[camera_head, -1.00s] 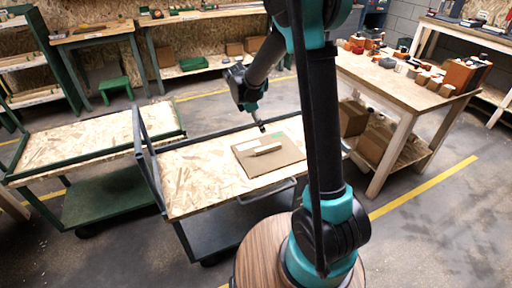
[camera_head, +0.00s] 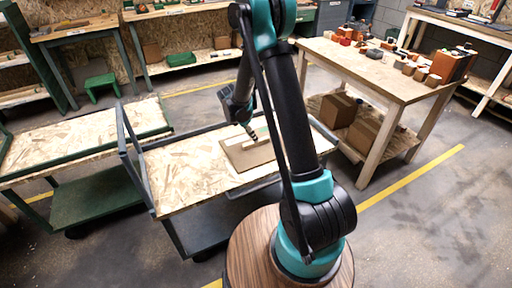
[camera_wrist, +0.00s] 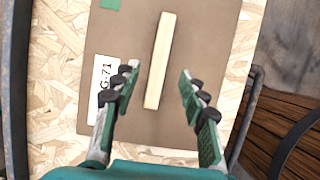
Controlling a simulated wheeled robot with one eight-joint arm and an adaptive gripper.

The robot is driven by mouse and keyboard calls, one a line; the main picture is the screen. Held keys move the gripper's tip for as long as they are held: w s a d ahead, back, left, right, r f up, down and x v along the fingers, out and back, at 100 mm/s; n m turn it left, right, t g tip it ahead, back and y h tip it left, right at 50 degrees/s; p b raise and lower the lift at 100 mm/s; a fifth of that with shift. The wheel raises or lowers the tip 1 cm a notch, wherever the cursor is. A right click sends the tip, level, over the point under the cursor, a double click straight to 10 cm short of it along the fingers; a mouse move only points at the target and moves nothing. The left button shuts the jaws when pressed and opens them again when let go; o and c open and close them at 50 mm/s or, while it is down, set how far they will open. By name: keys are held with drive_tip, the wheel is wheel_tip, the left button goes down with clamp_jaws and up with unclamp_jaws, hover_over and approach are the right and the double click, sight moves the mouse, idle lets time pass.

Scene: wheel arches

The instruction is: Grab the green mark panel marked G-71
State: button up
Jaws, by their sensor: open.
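The panel is a flat brown board (camera_head: 235,151) lying on the cart's wood top. In the wrist view the board (camera_wrist: 205,45) carries a white label (camera_wrist: 103,82) reading G-71, a green patch (camera_wrist: 110,4) cut by the top edge, and a raised pale wooden bar (camera_wrist: 160,50). My gripper (camera_wrist: 159,72) is open, its fingers on either side of the bar's lower part with a gap on both sides. In the head view my gripper (camera_head: 252,135) is over the board, and my arm hides part of the board.
The board lies on a cart (camera_head: 180,185) with dark rails. Another green-framed cart (camera_head: 80,140) stands to the left. A wooden table (camera_head: 375,75) with several small items stands at the right, with cardboard boxes (camera_head: 338,110) on its lower shelf. Floor at the right is clear.

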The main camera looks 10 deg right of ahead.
sight(256, 144)
drive_tip(key=shift+x, duration=2.6)
drive_tip(key=shift+a, duration=0.1)
drive_tip(key=shift+c, duration=0.2)
clamp_jaws()
